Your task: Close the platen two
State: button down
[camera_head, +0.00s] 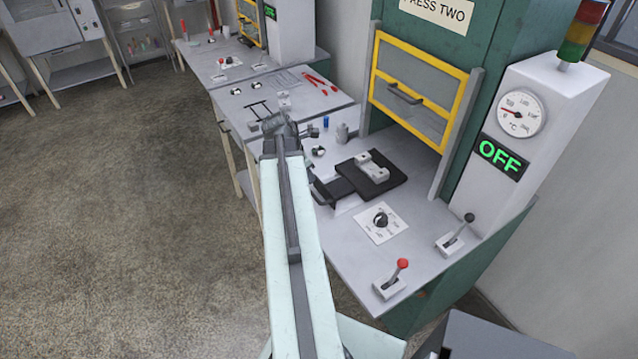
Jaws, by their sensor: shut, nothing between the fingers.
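Press two (527,48) stands at the right, a green cabinet with a "PRESS TWO" label. Its yellow-framed guard (417,88) with a dark handle is in front of the press opening. The platens behind the guard are hidden. On the bench before it are a red-knobbed lever (402,265), a black-knobbed lever (469,218) and a dial (380,220) on a white plate. My gripper (281,124), small and dark at the far end of my pale arm, is shut and empty. It appears over the bench's left edge, apart from the levers; its fingertips are hard to make out.
A dark slab (387,188) with a light metal piece (372,166) lies on the bench. A gauge post (541,105) reads OFF. Red tools (320,84) and small cylinders lie farther back. Another press station (290,30) stands behind. The floor (130,200) at left is clear.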

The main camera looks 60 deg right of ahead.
jog(key=b, duration=1)
send_near(318, 190)
jog(key=s+f, duration=0.2)
jog(key=s+a+f, duration=0.1)
jog(key=s+f, duration=0.1)
jog(key=f, duration=0.1)
jog(key=shift+r+p, duration=0.1)
jog(key=shift+p, duration=0.2)
